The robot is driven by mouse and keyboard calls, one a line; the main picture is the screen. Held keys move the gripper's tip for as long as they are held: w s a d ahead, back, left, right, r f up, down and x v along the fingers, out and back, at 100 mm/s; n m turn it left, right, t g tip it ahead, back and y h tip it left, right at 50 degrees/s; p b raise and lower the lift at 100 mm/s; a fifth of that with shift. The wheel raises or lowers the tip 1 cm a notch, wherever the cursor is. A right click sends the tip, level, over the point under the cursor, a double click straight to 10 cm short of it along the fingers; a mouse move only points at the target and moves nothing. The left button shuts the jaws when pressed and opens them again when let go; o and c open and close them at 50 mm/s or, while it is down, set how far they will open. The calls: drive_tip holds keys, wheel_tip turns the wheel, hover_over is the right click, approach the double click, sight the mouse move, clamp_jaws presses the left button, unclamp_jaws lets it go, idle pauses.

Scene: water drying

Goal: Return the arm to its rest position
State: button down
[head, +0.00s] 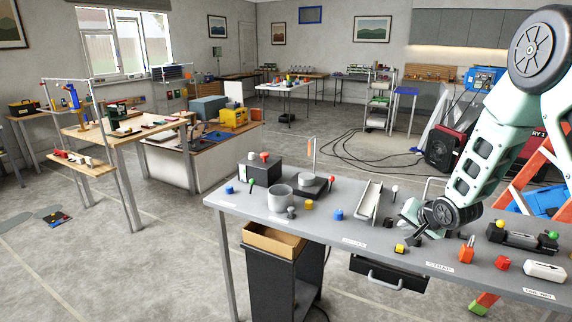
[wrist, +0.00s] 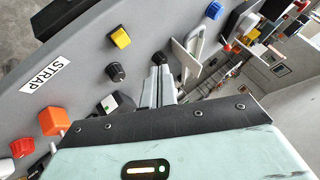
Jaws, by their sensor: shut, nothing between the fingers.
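My gripper (head: 413,236) is low over the grey bench (head: 330,228), near its right half, with its fingers pointing down. In the wrist view the two fingers (wrist: 158,84) lie together with nothing between them. A dark knob (wrist: 115,72) and a yellow block (wrist: 121,37) are close beside the fingers in that view. The yellow block also shows in the head view (head: 400,248), just left of the fingertips. My arm reaches in from the upper right. I cannot tell whether the fingertips touch the bench.
An orange block (head: 466,252), a red knob (head: 502,263) and a black device (head: 522,237) stand to the right. A grey mug (head: 280,198) and white channel (head: 369,200) stand left. A black drawer (head: 388,273) hangs under the front edge.

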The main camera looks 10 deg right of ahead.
drive_tip(key=s+a+r+n+g+y, duration=0.15)
drive_tip(key=s+a+r+n, duration=0.25)
drive_tip(key=s+a, duration=0.5)
drive_tip(key=s+a+r+n+g, duration=0.3)
drive_tip(key=s+a+r+n, duration=0.15)
drive_tip(key=a, duration=0.85)
drive_tip(key=s+a+r+n+g, duration=0.1)
drive_tip(key=s+a+n, duration=0.1)
drive_tip(key=s, duration=0.6)
drive_tip(key=s+a+r+n+g+h, duration=0.1)
drive_tip(key=s+r+n+g, duration=0.1)
drive_tip(key=s, duration=0.6)
drive_tip(key=s+a+r+n+g, duration=0.1)
drive_tip(key=s+a+n, duration=0.1)
drive_tip(key=s, duration=0.6)
drive_tip(key=shift+s+a+r+n, duration=0.25)
drive_tip(key=shift+a+r+n, duration=0.05)
drive_tip(key=shift+n, duration=0.55)
drive_tip(key=shift+g, duration=0.25)
